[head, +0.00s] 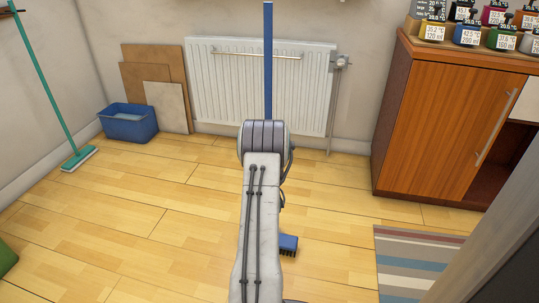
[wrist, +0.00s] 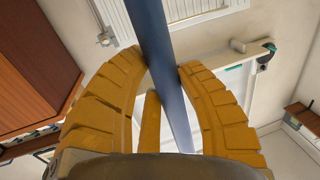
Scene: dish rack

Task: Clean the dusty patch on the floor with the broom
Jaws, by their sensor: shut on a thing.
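A blue broom stands roughly upright ahead of me; its long handle (head: 268,60) rises past the radiator and its blue brush head (head: 288,243) shows low, right of my arm, near the floor. My arm hides the middle of the handle. In the wrist view, my gripper's yellow fingers (wrist: 160,63) are closed around the blue handle (wrist: 155,30). The gripper is hidden behind my arm in the head view. I cannot make out a dusty patch on the visible wooden floor (head: 150,230).
A white radiator (head: 215,90) is on the back wall. A wooden cabinet (head: 435,120) and striped rug (head: 415,262) are right. Floor on the left is largely free.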

